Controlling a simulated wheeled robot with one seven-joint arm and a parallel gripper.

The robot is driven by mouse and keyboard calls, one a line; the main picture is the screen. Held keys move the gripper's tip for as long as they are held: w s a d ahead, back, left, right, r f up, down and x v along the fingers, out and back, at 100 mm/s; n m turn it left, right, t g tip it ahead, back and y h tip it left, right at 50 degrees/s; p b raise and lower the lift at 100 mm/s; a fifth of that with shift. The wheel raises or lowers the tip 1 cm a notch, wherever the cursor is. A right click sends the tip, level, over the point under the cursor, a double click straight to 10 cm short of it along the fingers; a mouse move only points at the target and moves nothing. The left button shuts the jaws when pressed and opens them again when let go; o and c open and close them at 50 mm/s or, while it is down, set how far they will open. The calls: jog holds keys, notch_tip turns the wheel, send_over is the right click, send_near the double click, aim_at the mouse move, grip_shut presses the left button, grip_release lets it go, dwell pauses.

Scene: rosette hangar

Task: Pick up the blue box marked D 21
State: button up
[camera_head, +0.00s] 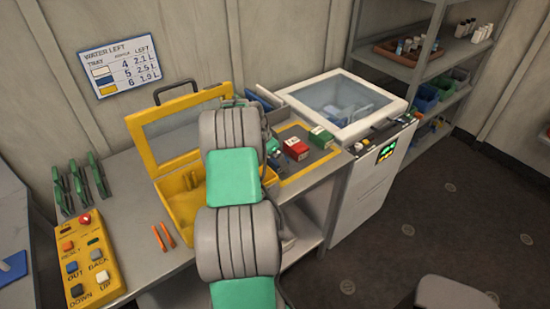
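My arm, grey with green panels, reaches from the bottom centre toward the grey bench and covers part of it. My gripper is hidden behind the arm links, so its fingers do not show. A red box (295,149) and a green box (321,138) with pale tops lie on a yellow-edged dark area (317,158) of the bench, right of my arm. A blue piece (264,100) shows at the back, just right of my arm. I cannot tell whether it is a box, and no D 21 mark is readable anywhere.
A yellow case (178,205) with a raised, windowed lid (147,157) stands left of my arm. A yellow button panel (88,262) is at front left. A white machine (363,183) with a clear lid stands right. Shelves (437,72) hold bins. Dark floor is open at right.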

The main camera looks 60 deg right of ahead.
jog(key=shift+s+d+f, duration=0.15)
jog(key=shift+d+f, duration=0.1)
jog(key=shift+f, duration=0.25)
jog(key=shift+c, duration=0.3)
jog(key=c, duration=1.4)
